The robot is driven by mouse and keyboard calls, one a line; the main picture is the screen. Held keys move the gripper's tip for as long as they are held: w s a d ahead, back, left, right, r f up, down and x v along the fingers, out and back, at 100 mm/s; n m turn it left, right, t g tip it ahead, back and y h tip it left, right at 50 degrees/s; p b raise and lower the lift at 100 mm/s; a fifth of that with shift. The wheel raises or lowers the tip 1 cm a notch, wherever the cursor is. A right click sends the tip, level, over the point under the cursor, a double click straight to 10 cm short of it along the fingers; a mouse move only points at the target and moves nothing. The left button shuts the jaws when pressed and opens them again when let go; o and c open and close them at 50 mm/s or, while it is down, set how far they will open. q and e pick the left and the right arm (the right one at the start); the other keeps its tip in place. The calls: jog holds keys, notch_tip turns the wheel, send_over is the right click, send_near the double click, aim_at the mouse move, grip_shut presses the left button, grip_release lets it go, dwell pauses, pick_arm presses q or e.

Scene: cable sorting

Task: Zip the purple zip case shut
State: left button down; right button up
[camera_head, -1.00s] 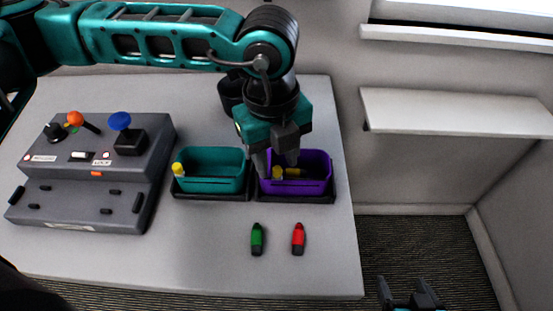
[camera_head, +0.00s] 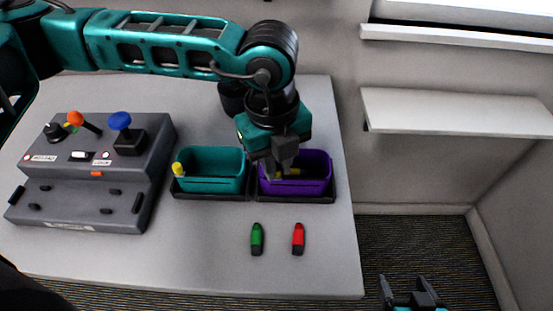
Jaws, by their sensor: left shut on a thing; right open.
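The purple zip case (camera_head: 306,187) is an open-topped tub on a dark base near the right edge of the table. My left gripper (camera_head: 276,170) reaches down from above to the case's left part. Its fingers are shut, seemingly on the yellow zipper pull, which they mostly hide. My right gripper (camera_head: 411,297) is open and empty, low at the bottom right, off the table and away from the case.
A teal case (camera_head: 212,184) with a yellow pull (camera_head: 178,169) stands just left of the purple one. Green (camera_head: 257,239) and red (camera_head: 298,239) connectors lie in front. A grey control console (camera_head: 85,185) fills the table's left. A wall shelf (camera_head: 455,110) is at right.

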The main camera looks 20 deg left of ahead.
aim_at(324, 180)
dwell(0.4)
pick_arm(q)
jog(key=shift+w+d+f+b, duration=0.15)
jog(key=shift+d+b, duration=0.15)
jog(key=shift+d, duration=0.1)
jog(key=d+b, duration=0.1)
jog(key=d, duration=0.1)
jog(key=w+d+b, duration=0.1)
jog(key=d, duration=0.1)
jog(key=d+b, duration=0.1)
jog(key=d, duration=0.1)
jog(key=shift+w+d, duration=0.2)
jog(key=shift+w, duration=0.2)
jog(key=shift+d, duration=0.25)
jog(key=c, duration=1.1)
grip_release()
jog(key=r, duration=1.3)
jog(key=shift+s+a+r, duration=0.1)
jog(key=shift+s+a, duration=0.05)
jog(key=shift+a, duration=0.05)
